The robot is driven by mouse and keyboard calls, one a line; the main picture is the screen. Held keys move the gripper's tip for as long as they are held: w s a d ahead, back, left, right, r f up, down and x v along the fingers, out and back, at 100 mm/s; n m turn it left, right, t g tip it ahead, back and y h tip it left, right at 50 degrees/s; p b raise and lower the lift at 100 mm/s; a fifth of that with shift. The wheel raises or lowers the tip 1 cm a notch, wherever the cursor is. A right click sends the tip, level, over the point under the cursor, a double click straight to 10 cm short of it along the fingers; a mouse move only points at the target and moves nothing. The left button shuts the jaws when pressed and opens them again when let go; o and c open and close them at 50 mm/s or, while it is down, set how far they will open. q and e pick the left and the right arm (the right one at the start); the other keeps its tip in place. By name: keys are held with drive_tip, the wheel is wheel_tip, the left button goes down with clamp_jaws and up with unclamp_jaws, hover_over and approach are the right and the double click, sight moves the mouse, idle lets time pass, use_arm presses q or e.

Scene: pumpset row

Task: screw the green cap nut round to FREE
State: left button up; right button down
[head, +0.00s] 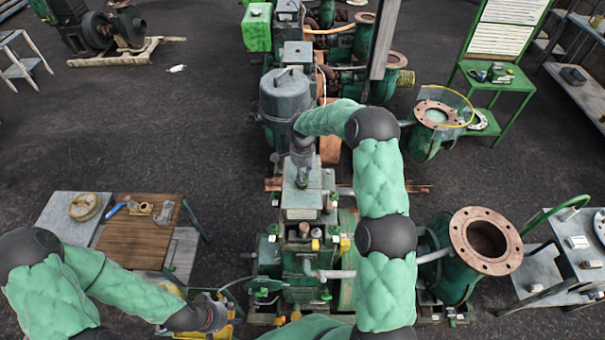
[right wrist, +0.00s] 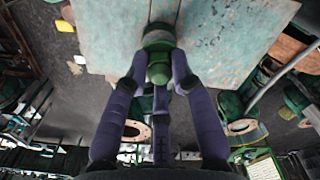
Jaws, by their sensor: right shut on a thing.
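The green cap nut (right wrist: 158,72) sits in the middle of the right wrist view, in front of a pale, worn grey-green panel (right wrist: 222,45). My right gripper (right wrist: 158,84) has its dark purple fingers closed around the nut. In the head view my right gripper (head: 302,158) points down at the top of the pump set (head: 302,205) in the middle of the row; the nut is hidden there. No FREE mark is readable. My left gripper (head: 214,313) is low at the left of the pump set, beside something yellow; its fingers are too unclear to read.
A large grey cylinder (head: 287,100) stands just behind my right gripper. A flanged green pipe (head: 485,238) is right of my right arm. A wooden-topped bench (head: 140,240) stands at left, a grey cart (head: 560,265) at right. Dark floor is clear between bench and pump row.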

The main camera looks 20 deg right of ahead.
drive_tip(key=shift+r, duration=0.55)
drive_tip(key=shift+r, duration=0.85)
drive_tip(key=shift+s+f, duration=0.1)
